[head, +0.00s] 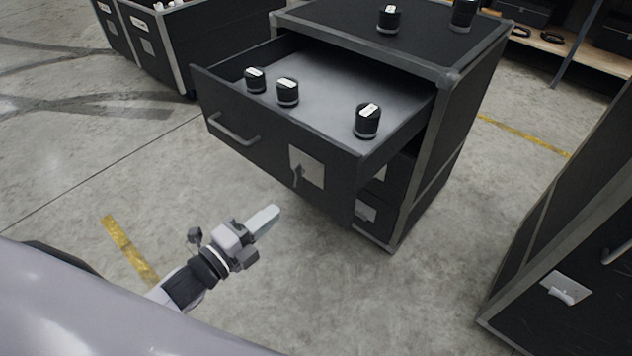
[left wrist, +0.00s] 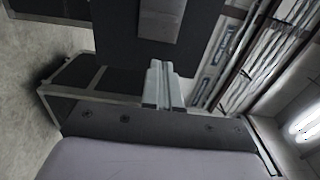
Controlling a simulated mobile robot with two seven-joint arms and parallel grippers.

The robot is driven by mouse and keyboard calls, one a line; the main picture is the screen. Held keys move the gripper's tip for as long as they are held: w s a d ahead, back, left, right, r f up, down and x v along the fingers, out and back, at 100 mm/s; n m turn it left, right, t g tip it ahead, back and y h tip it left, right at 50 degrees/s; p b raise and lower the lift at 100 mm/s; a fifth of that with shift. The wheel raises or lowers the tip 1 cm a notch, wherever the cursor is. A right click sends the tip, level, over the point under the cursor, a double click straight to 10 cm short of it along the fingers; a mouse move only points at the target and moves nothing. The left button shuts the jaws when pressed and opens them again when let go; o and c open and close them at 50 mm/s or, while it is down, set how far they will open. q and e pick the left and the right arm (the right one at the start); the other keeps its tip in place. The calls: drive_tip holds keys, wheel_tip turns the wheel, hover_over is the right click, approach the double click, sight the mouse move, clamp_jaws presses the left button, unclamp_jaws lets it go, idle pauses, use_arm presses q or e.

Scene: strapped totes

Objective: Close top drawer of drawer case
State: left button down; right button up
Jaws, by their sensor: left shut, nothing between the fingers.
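The black drawer case (head: 455,120) with grey edges stands in the middle of the head view. Its top drawer (head: 270,150) is pulled far out, with a handle (head: 234,130) at its left and a grey latch plate (head: 306,168) on its front. Several black cylinders with white labels, one of them here (head: 367,122), stand inside the drawer. My left gripper (head: 268,220) is shut and empty, in front of and below the drawer front, apart from it. In the left wrist view the shut fingers (left wrist: 162,85) point towards a dark panel with a grey plate. My right gripper is not in view.
Two more black cylinders (head: 388,19) stand on the case top. Another black case (head: 565,250) stands at the right, and black cases (head: 150,45) stand at the back left. The concrete floor (head: 330,290) in front is clear.

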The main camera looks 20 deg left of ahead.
sight(320, 173)
use_arm(q)
drive_tip(key=x, duration=1.2)
drive_tip(key=shift+w+d, duration=0.1)
drive_tip(key=shift+w, duration=0.2)
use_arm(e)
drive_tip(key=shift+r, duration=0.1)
use_arm(q)
drive_tip(key=shift+w, duration=0.1)
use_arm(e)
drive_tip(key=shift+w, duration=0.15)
